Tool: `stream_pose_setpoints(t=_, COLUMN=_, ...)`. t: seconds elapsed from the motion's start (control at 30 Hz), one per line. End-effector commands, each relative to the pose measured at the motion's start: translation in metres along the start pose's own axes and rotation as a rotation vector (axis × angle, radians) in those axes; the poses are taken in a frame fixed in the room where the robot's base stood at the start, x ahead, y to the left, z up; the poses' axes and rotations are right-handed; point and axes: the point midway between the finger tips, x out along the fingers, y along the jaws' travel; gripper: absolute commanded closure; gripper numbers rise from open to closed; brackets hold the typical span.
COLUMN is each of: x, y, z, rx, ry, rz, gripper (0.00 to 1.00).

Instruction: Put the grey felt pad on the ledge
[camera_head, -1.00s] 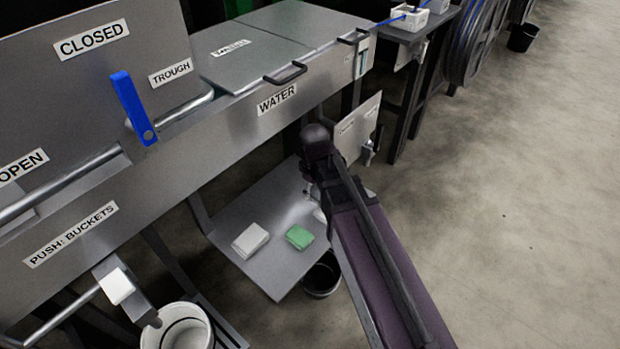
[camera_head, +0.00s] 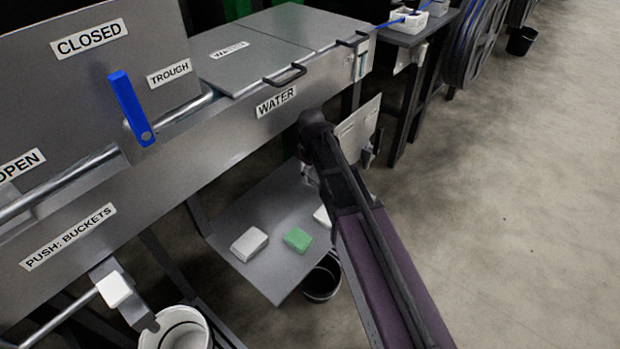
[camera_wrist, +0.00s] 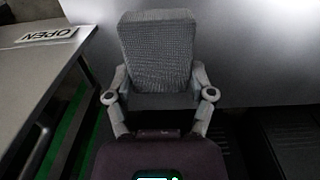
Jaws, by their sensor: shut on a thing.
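The grey felt pad (camera_wrist: 157,52) shows in the wrist view as a thick, ribbed grey block. My gripper (camera_wrist: 159,80) is shut on it, with one finger on each side. The pad stands out beyond the fingertips, in front of a smooth grey surface. A low grey shelf (camera_head: 262,205), which may be the ledge, sits under the water trough. It carries a white block (camera_head: 249,244), a green block (camera_head: 297,239) and another white block (camera_head: 322,216) partly covered by my arm.
The water trough (camera_head: 225,135) with closed lids and black handles runs above the shelf. A white bucket (camera_head: 177,330) is at lower left, and a dark bucket (camera_head: 322,278) is below the shelf.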

Motion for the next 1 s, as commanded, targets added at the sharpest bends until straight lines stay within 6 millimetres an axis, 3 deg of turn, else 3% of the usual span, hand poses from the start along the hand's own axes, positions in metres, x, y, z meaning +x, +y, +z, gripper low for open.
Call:
stream_pose_setpoints(t=0.13, x=0.002, y=0.011, z=-0.011, rx=0.001, ry=0.0, rz=0.0, gripper=0.6)
stream_pose_setpoints(t=0.5, x=0.034, y=0.008, z=-0.008, rx=0.0, ry=0.0, rz=0.0, gripper=0.6)
stream_pose_setpoints(t=1.0, x=0.037, y=0.008, z=-0.008, rx=0.0, ry=0.0, rz=0.0, gripper=0.6)
